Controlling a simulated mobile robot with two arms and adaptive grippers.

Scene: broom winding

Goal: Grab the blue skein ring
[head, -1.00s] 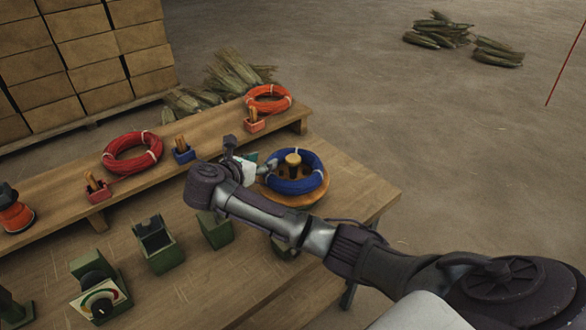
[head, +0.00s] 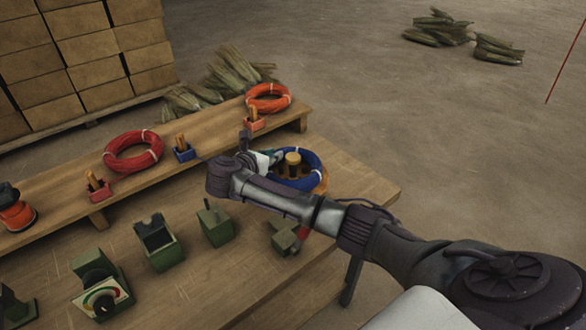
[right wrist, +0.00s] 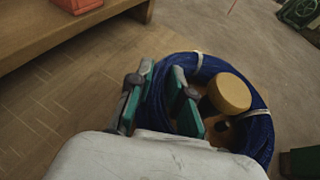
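The blue skein ring (head: 316,179) lies around a wooden peg (head: 292,159) on a round wooden base on the workbench. My right gripper (head: 272,157) is at the ring's far-left side. In the right wrist view, its two teal fingers (right wrist: 160,104) are apart, one outside the ring and one inside beside the peg. My left gripper is not in view.
A raised wooden shelf (head: 200,148) behind holds a red ring (head: 133,165), an orange ring (head: 268,90) and small holders. Several green boxes (head: 160,250) stand on the near workbench. Stacked cartons (head: 95,50) and dry bundles lie beyond; the floor at right is open.

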